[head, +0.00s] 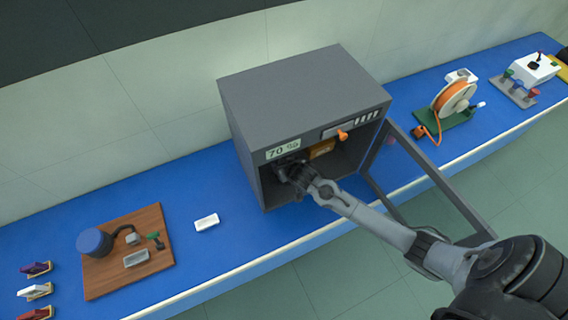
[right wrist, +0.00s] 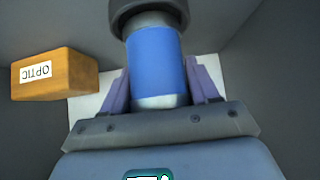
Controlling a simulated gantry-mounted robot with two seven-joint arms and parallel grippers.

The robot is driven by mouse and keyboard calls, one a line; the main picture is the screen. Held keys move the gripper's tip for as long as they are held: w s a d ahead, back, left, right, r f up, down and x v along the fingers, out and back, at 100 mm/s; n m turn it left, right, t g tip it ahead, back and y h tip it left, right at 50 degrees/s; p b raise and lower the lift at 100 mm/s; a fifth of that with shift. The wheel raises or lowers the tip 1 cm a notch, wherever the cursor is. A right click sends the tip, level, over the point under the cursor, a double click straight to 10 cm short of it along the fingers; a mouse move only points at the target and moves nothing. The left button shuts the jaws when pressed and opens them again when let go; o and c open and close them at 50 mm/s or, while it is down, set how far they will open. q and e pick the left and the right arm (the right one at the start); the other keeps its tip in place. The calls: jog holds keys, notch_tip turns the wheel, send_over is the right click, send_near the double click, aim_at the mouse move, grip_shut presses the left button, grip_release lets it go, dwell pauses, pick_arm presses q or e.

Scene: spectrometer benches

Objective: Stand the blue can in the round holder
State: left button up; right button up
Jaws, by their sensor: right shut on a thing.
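My right gripper (head: 285,172) reaches through the open front of a grey cabinet (head: 300,88). In the right wrist view its two fingers (right wrist: 160,85) are shut on the blue can (right wrist: 156,60), which has a blue band and silvery ends. A dark round part (right wrist: 148,12), wider than the can, shows at the can's far end; it looks like the round holder. I cannot tell whether the can sits in it or only lies in line with it. In the head view the can is hidden by the gripper and cabinet. My left gripper is not in view.
An orange box marked OPTIC (right wrist: 55,75) stands beside the can inside the cabinet. The cabinet's glazed door (head: 425,190) hangs open to the right. A wooden board (head: 125,285) with a blue-topped cylinder (head: 95,242) and a white block (head: 207,222) lie left. A cable reel (head: 452,98) stands right.

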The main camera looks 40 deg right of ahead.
jog(key=shift+f, duration=0.1)
jog(key=shift+f+b, duration=0.35)
jog(key=shift+f, duration=0.2)
jog(key=o, duration=1.1)
jog(key=shift+r, duration=0.1)
jog(key=p+v, duration=0.3)
jog(key=p, duration=0.1)
jog(key=shift+s+r, duration=0.1)
jog(key=shift+r, duration=0.1)
jog(key=p+v, duration=0.7)
jog(key=p, duration=0.1)
jog(key=shift+s, duration=0.25)
